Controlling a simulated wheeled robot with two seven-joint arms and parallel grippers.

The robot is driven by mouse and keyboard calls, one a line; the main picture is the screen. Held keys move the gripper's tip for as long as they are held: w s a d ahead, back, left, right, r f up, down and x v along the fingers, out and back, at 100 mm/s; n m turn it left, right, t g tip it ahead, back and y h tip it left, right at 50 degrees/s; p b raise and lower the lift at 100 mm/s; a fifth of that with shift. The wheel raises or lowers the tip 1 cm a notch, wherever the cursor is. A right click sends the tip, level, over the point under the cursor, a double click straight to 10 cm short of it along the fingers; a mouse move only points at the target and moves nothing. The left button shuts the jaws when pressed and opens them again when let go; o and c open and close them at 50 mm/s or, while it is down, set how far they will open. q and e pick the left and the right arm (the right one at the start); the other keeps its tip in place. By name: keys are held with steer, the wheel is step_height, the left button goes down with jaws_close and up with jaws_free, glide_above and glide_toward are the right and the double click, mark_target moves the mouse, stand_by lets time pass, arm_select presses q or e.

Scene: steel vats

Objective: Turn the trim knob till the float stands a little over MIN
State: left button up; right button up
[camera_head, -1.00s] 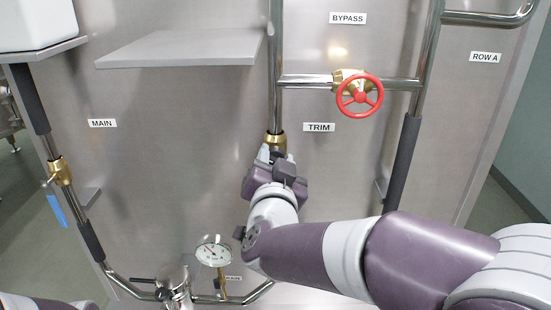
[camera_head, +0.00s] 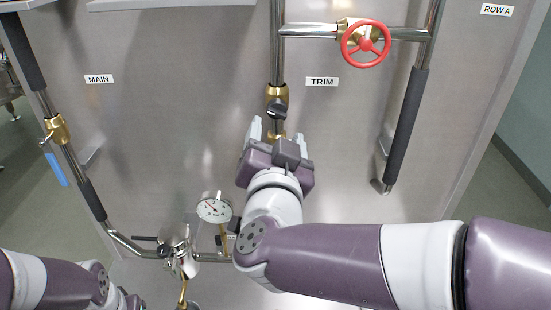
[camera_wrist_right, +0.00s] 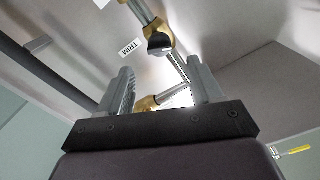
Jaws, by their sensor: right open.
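The black trim knob (camera_head: 277,108) sits on a brass valve (camera_head: 277,92) on the upright pipe left of the TRIM label (camera_head: 322,81). In the right wrist view the dark knob (camera_wrist_right: 158,42) is beyond the fingertips, near the middle top. My right gripper (camera_head: 277,130) is open and empty, just below the knob in the head view and apart from it. Its two fingers (camera_wrist_right: 162,85) stand wide apart in the wrist view. Part of my left arm shows at the bottom left; no left fingers can be made out. I cannot make out the float or a MIN mark.
A red handwheel (camera_head: 366,44) is on the cross pipe at upper right. A round dial gauge (camera_head: 213,209) and a steel fitting (camera_head: 178,250) are low, left of my right arm. A blue-handled valve (camera_head: 56,128) is at left. The panel between is clear.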

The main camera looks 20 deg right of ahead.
steer(key=v, duration=0.4)
steer(key=shift+s+a, duration=0.1)
steer(key=shift+s, duration=0.3)
steer(key=a+f+n+g+y, duration=0.1)
steer(key=a+f+n+y, duration=0.2)
steer(key=a+n+y, duration=0.55)
steer(key=s+a+f+n+g+y+b, duration=0.15)
steer(key=f+g, duration=0.25)
steer(key=f, duration=0.5)
steer(key=a+f+n+g+y+b, duration=0.1)
steer(key=a+f+g+b, duration=0.2)
steer(key=f, duration=0.5)
steer(key=s+d+f+m+g+h+b, duration=0.2)
steer(key=d+f+g+h, duration=0.4)
steer(key=d+f, duration=1.2)
steer(key=shift+s+d+f+m+g+b, duration=0.25)
steer(key=shift+s+d+g+b, duration=0.4)
steer(key=shift+s+d+g, duration=0.45)
